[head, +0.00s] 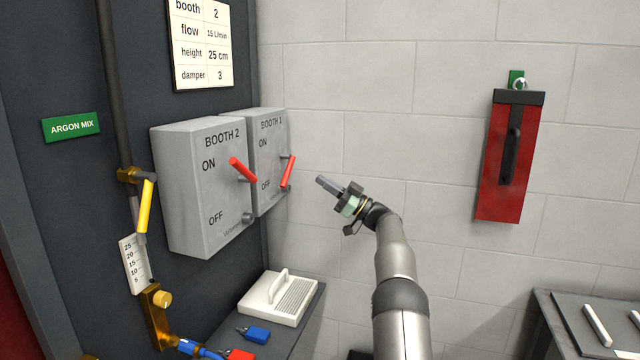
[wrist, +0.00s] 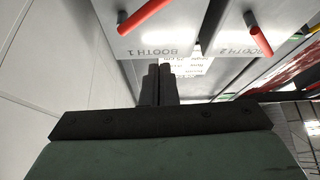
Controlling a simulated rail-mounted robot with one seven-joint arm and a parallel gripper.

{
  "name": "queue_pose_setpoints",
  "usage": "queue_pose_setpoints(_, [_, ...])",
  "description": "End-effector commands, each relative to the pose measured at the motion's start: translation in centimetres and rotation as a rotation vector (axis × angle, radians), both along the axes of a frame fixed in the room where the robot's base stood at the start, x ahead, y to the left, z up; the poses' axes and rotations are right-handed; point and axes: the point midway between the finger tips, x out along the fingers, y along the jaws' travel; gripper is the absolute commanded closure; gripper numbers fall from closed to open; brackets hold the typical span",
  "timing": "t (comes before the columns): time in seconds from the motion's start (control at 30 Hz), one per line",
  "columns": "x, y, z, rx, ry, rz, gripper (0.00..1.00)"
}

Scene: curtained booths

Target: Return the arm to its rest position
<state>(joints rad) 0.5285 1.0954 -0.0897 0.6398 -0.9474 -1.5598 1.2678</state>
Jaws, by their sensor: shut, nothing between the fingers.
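My gripper (head: 325,184) is in mid-air in front of the pale block wall, to the right of the two switch boxes, pointing left towards them. Its fingers are together and empty, and they also show shut in the wrist view (wrist: 158,85). It is apart from the red handle (head: 288,172) of the booth 1 box (head: 268,135). My arm rises from the bottom of the head view and bends at the wrist.
The booth 2 box (head: 190,190) has a red handle (head: 243,170). Left of it are a yellow lever (head: 145,207) and brass fittings (head: 158,310). A white device (head: 278,298) sits on a ledge below. A red case (head: 508,165) hangs on the right wall. A dark table (head: 565,330) stands lower right.

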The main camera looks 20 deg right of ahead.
Motion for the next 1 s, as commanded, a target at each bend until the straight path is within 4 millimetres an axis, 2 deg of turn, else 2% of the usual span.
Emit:
queue_pose_setpoints(0.4, [0.1,0.1,0.2,0.001,0.000,-0.003,1.00])
queue_pose_setpoints(0.47, [0.5,0.3,1.0,0.012,0.001,-0.033,1.00])
queue_pose_setpoints(0.57, [2.0,0.8,3.4,0.054,0.022,-0.156,1.00])
queue_pose_setpoints(0.63, [3.2,1.3,5.3,0.093,0.064,-0.293,1.00])
queue_pose_setpoints(0.73, [4.0,2.3,6.7,0.135,0.186,-0.519,1.00])
queue_pose_setpoints(0.77, [3.9,2.7,6.6,0.141,0.235,-0.582,1.00])
queue_pose_setpoints(0.87, [2.1,4.4,4.8,0.127,0.436,-0.768,1.00])
queue_pose_setpoints(0.97, [-2.1,7.1,1.0,0.063,0.679,-0.900,1.00])
queue_pose_setpoints(1.0, [-4.3,8.4,-0.9,0.024,0.782,-0.935,1.00])
